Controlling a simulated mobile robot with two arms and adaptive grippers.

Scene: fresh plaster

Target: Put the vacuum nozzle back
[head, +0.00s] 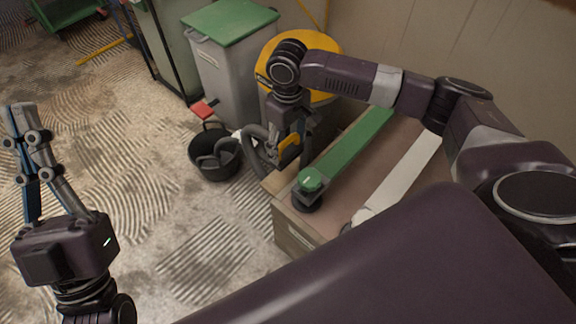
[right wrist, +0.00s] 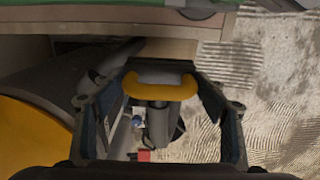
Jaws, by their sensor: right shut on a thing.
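My right gripper (head: 291,150) is shut on the vacuum nozzle, a grey piece with a yellow handle (head: 289,143). The handle lies between the fingers in the right wrist view (right wrist: 160,92). A thick grey hose (head: 258,158) curves from it on the left in the head view. A drum with a yellow lid (head: 330,45) stands just behind. My left gripper (head: 20,106) is raised and empty at the far left, its finger gap unclear from this side.
A black bucket (head: 213,165) stands on the floor left of the nozzle. A grey bin with a green lid (head: 232,20) is behind it. The wooden box (head: 292,228) bears a green bar (head: 350,145) and a white one (head: 410,165).

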